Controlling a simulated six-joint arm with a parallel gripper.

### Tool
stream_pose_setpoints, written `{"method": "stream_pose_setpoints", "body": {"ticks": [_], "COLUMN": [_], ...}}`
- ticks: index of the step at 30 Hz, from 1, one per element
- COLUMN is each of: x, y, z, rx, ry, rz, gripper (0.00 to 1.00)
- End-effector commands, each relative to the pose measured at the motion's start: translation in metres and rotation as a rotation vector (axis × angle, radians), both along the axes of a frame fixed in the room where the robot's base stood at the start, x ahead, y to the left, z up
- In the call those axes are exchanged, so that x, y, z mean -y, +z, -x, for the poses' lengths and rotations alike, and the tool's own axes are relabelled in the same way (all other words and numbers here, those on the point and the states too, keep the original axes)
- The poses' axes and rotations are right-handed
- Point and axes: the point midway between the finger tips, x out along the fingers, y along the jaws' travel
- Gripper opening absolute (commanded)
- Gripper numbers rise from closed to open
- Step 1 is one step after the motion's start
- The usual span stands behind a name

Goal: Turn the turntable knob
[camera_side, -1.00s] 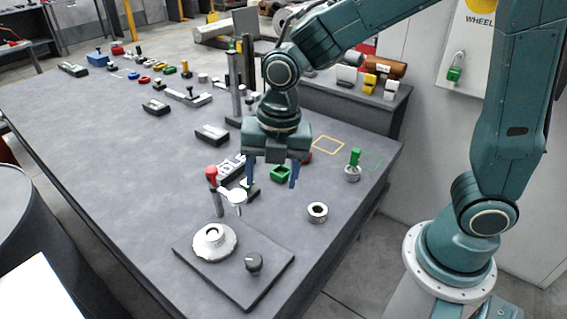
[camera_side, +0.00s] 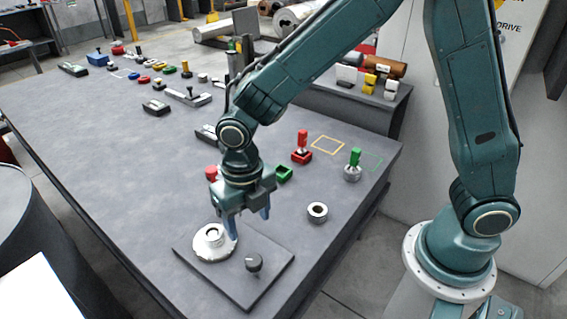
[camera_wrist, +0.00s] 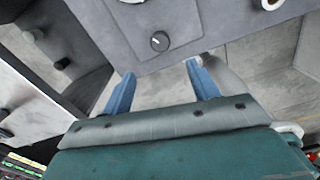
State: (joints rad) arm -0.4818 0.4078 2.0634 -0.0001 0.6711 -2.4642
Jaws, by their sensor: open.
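The dark round knob (camera_side: 254,263) stands on the front right part of a grey base plate (camera_side: 240,293). A pale round turntable (camera_side: 212,246) sits on the same plate, to the knob's left. In the wrist view the knob (camera_wrist: 160,41) shows beyond the fingertips, roughly between them, with a light mark on its top. My gripper (camera_side: 248,224) is open and empty, above the back of the plate, apart from the knob. Its two blue fingers also show in the wrist view (camera_wrist: 161,68). The turntable is mostly cut off there, at the top edge.
A metal ring (camera_side: 317,212) lies right of the plate. The table's front left is clear.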

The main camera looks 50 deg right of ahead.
Motion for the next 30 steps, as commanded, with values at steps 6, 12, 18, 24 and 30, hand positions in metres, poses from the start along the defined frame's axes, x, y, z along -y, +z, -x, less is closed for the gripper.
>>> {"method": "stream_pose_setpoints", "body": {"ticks": [6,12,18,24,30], "x": [0.001,0.001,0.001,0.001,0.000], "y": [-0.022,-0.050,-0.077,-0.103,-0.121], "z": [0.001,0.001,0.001,0.001,0.000], "rx": [-0.003,-0.004,-0.002,-0.002,-0.001], "ry": [-0.001,-0.002,-0.002,-0.002,-0.002], "rz": [0.001,0.002,0.002,0.002,0.001], "gripper": [0.59,0.59,0.59,0.59,0.59]}}
